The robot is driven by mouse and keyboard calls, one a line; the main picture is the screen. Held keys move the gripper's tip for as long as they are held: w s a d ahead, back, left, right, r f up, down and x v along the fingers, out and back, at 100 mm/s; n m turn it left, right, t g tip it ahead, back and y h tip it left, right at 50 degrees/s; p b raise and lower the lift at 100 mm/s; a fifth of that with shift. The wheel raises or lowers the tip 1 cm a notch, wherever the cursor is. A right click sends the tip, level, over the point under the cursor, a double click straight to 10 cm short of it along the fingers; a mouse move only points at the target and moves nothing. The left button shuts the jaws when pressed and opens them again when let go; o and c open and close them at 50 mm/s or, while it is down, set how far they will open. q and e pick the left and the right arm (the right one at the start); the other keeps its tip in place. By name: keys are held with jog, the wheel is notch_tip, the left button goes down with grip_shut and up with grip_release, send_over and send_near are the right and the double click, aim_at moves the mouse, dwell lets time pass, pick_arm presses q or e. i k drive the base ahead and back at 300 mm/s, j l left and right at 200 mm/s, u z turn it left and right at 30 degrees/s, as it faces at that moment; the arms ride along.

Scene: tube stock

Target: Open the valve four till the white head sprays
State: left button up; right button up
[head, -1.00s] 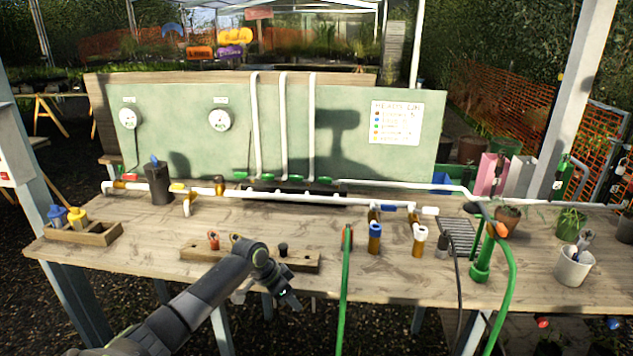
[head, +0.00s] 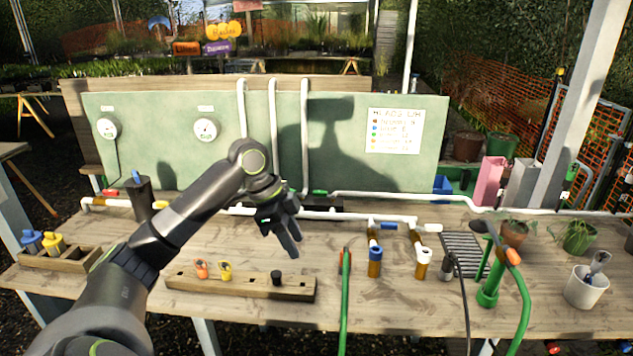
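My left gripper (head: 285,232) hangs over the middle of the table, fingers pointing down, in front of the white pipes. I see nothing held in it; its finger gap does not show clearly. The white head (head: 423,255) is a white-collared piece on a brownish stem under the right end of the white pipe (head: 385,217). No spray shows from it. A green valve handle (head: 320,192) shows on the dark manifold (head: 322,204) behind the gripper. Other valves there are hidden by my arm, and I cannot read which is four. My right gripper is not in view.
A blue-collared head (head: 375,254) hangs beside the white one. A wooden block (head: 250,288) with orange, yellow and black pieces lies in front. A green hose (head: 345,300) crosses the front edge. A sign (head: 394,131) is on the green board (head: 420,175). Bare tabletop lies around the block.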

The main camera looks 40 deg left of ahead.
aim_at(322, 194)
jog(key=i+j, duration=1.3)
jog(key=j, duration=0.25)
